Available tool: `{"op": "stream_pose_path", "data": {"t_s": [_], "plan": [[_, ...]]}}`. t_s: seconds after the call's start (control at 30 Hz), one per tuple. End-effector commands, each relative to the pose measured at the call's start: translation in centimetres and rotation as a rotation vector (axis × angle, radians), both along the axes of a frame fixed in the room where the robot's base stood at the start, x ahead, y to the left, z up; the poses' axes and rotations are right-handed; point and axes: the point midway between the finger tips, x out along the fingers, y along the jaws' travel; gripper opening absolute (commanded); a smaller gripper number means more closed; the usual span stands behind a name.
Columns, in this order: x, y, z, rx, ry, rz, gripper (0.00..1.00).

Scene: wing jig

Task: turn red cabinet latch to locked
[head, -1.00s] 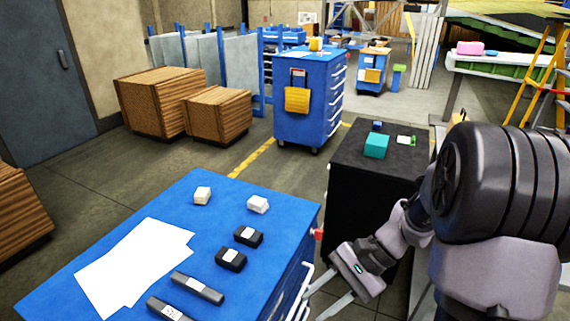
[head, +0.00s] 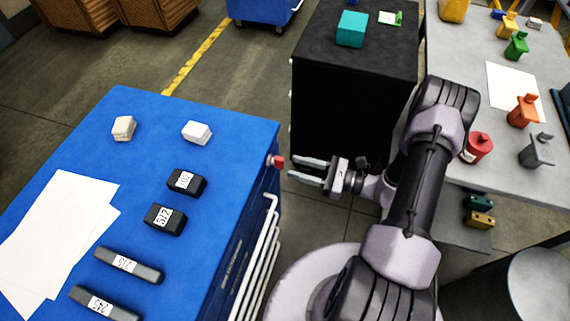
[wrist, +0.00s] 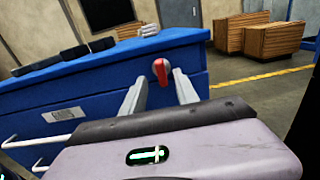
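The small red latch (head: 278,161) sticks out from the upper right side of the blue cabinet (head: 262,215), just under its top edge. In the wrist view the latch (wrist: 161,71) has a rounded red knob on a pale base, and its knob points roughly up and slightly left. My gripper (head: 291,168) is open and empty, with its fingers pointing left at the latch. In the wrist view the latch appears between the two fingertips (wrist: 160,88), and they look a little short of it. I see no contact.
Black blocks (head: 165,218), white blocks (head: 197,133) and paper sheets (head: 62,238) lie on the cabinet top. White drawer handles (head: 262,245) stick out below the latch. A black cabinet (head: 340,110) stands behind my gripper, and a grey table (head: 505,150) is at right.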

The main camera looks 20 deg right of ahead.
Motion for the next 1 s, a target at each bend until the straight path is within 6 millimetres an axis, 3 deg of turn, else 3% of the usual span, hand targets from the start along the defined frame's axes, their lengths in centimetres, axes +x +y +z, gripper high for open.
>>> {"op": "stream_pose_path", "data": {"t_s": [0.23, 0.57, 0.6, 0.8, 1.0], "plan": [[2.3, 3.2, -0.1, 0.000, 0.000, 0.003, 0.36], [2.7, 3.7, 0.1, 0.000, 0.000, 0.000, 0.36], [2.7, 3.7, 0.1, 0.000, 0.000, 0.001, 0.34], [2.7, 3.7, 0.0, 0.000, 0.000, 0.001, 0.00], [2.7, 3.7, 0.1, 0.001, 0.002, 0.001, 0.00]]}}
